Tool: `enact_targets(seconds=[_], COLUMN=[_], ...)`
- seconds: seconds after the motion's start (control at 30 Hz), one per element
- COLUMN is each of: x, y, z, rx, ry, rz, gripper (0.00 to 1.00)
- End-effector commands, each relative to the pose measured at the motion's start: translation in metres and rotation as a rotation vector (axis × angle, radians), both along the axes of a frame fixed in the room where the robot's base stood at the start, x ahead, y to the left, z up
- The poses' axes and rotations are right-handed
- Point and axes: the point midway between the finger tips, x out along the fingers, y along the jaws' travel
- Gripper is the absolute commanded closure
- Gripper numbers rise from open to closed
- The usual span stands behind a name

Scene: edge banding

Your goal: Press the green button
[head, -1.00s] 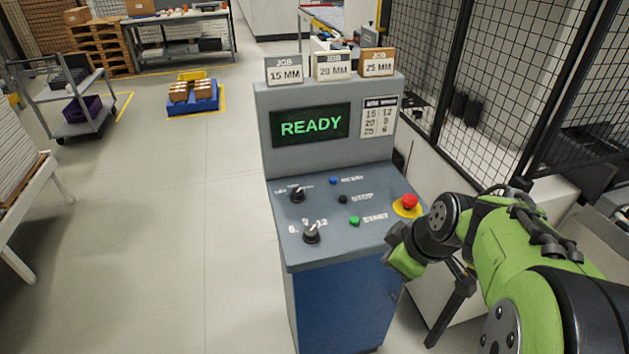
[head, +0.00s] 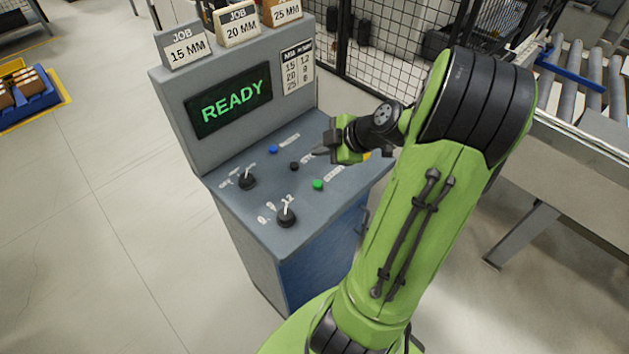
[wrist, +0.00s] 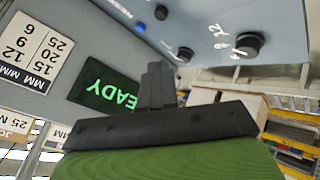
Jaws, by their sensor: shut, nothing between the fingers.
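The green button (head: 318,184) sits on the sloped control panel (head: 232,205), beside the START lettering, nearest the front of the button row. My gripper (head: 322,152) is shut and empty. In the head view its tips point left over the panel, farther back than the green button, near the black STOP button (head: 294,166). They appear raised above the surface. In the wrist view the closed fingers (wrist: 158,75) stand in front of the READY screen (wrist: 105,88). I cannot make out the green button there.
A blue button (head: 273,149) and two black knobs, one farther back (head: 247,180) and one in front (head: 287,215), share the panel. My arm mostly hides the red button's yellow plate. Job cards (head: 238,25) stand on the console top. A roller conveyor (head: 590,85) is at right.

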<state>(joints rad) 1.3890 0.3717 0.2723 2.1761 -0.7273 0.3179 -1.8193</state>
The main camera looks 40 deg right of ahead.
Motion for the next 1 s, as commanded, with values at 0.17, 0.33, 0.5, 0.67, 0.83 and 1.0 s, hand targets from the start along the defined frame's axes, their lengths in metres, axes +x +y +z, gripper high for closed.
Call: enact_targets(seconds=[0.17, 0.33, 0.5, 0.67, 0.83, 1.0], x=[0.000, 0.000, 0.000, 0.000, 0.000, 0.000], y=[0.001, 0.001, 0.001, 0.001, 0.001, 0.001], z=[-0.013, -0.038, -0.064, -0.086, -0.090, -0.088], rx=[0.002, 0.003, 0.004, 0.000, 0.000, 0.000], ry=[0.001, 0.001, 0.002, 0.002, 0.001, 0.001], rz=[0.001, 0.000, 0.000, 0.001, 0.001, 0.001], gripper=[1.00, 1.00, 1.00, 1.00, 1.00, 1.00])
